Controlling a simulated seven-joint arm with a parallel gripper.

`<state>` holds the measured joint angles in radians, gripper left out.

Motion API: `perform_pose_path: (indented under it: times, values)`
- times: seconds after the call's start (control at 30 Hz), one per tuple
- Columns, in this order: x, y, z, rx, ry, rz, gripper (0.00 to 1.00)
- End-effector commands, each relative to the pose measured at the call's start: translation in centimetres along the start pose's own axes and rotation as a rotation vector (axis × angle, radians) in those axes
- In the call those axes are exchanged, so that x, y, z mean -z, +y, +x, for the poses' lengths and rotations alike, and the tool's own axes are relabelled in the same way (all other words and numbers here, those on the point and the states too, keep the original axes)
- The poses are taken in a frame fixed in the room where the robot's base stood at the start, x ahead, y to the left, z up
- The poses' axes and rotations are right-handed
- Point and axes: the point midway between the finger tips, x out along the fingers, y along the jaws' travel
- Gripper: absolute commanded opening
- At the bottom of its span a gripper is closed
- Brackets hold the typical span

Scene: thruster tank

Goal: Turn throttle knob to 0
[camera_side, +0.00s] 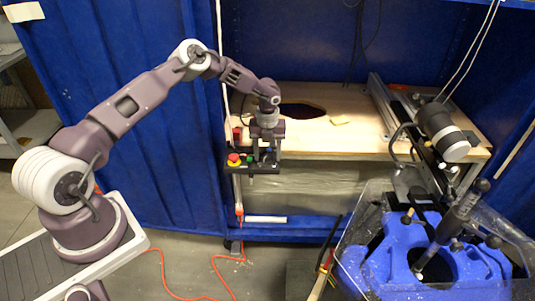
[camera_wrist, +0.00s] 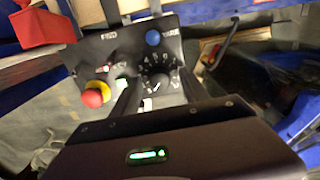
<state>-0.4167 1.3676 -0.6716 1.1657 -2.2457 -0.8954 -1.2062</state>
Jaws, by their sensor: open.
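The throttle knob (camera_wrist: 155,83) is a black dial with white numbers around it, on a dark control panel (camera_wrist: 100,50). My gripper (camera_wrist: 157,80) is open, with one finger on each side of the knob in the wrist view. I cannot tell whether the fingers touch it, and its exact setting is too blurred to read. In the side view my gripper (camera_side: 266,152) points down over the panel (camera_side: 243,170); the knob is hidden there.
A red emergency button (camera_wrist: 92,98) with a yellow collar sits left of the knob. A blue button (camera_wrist: 153,37) sits above it. Behind the panel is a wooden bench (camera_side: 345,138). A blue tank fixture (camera_side: 405,240) stands at the lower right.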

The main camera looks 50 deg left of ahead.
Motion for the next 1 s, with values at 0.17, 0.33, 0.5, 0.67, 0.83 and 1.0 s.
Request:
perform_pose_path:
  times: [0.17,0.33,0.5,0.67,0.83,1.0]
  values:
    - [-0.1,-0.1,-3.3,0.003,-0.003,-0.001,0.53]
    - [-0.1,0.0,-6.2,0.001,-0.002,-0.001,0.53]
    - [0.0,0.0,-7.0,0.001,0.000,0.000,0.53]
    - [0.0,0.0,-7.0,0.001,-0.001,0.000,0.53]
    - [-2.8,-1.7,-11.4,0.021,-0.177,0.163,0.53]
    - [-6.2,-7.5,-26.0,0.027,-0.653,0.703,0.53]
